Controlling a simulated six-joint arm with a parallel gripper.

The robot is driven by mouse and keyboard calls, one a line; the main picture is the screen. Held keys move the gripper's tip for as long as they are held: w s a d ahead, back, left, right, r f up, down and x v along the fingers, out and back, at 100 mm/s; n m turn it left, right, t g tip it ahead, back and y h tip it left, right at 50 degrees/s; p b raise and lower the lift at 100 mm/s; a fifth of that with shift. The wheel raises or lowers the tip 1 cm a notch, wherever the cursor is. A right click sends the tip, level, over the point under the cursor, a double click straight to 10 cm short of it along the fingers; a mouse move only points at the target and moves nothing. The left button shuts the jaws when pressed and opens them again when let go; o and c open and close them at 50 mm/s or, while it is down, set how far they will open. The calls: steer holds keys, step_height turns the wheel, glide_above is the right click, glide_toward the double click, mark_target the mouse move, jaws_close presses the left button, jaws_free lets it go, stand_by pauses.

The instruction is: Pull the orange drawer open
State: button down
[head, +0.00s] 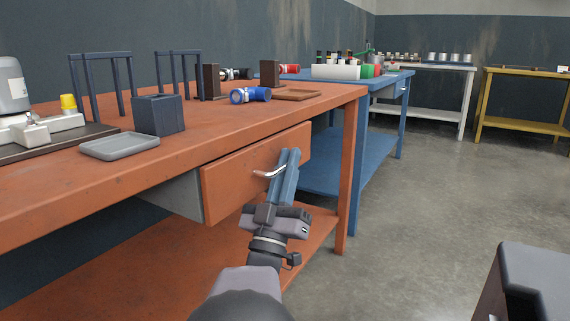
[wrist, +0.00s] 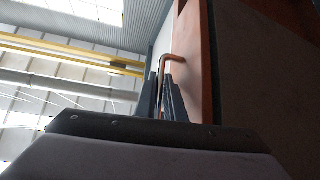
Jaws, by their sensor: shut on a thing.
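The orange drawer (head: 235,178) sits under the top of the orange workbench and stands out from it, with its grey side wall (head: 180,195) showing at the left. Its curved metal handle (head: 266,174) is on the front. My gripper (head: 288,162) is at the handle, its blue-grey fingers shut on it. In the wrist view the fingers (wrist: 162,98) close around the handle (wrist: 170,59), next to the drawer front (wrist: 192,60). The drawer's inside is hidden from both views.
The orange workbench (head: 210,135) carries a grey tray (head: 120,146), a dark box (head: 159,114) and a blue cylinder (head: 250,95). Its lower shelf (head: 130,265) is bare where visible. A blue bench (head: 330,172) stands beyond. Open floor (head: 430,200) lies to the right.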

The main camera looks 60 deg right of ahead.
steer(key=s+b, duration=0.5)
steer(key=s, duration=1.9)
steer(key=shift+s, duration=0.35)
steer(key=c, duration=2.1)
jaws_free()
steer(key=shift+r, duration=0.1)
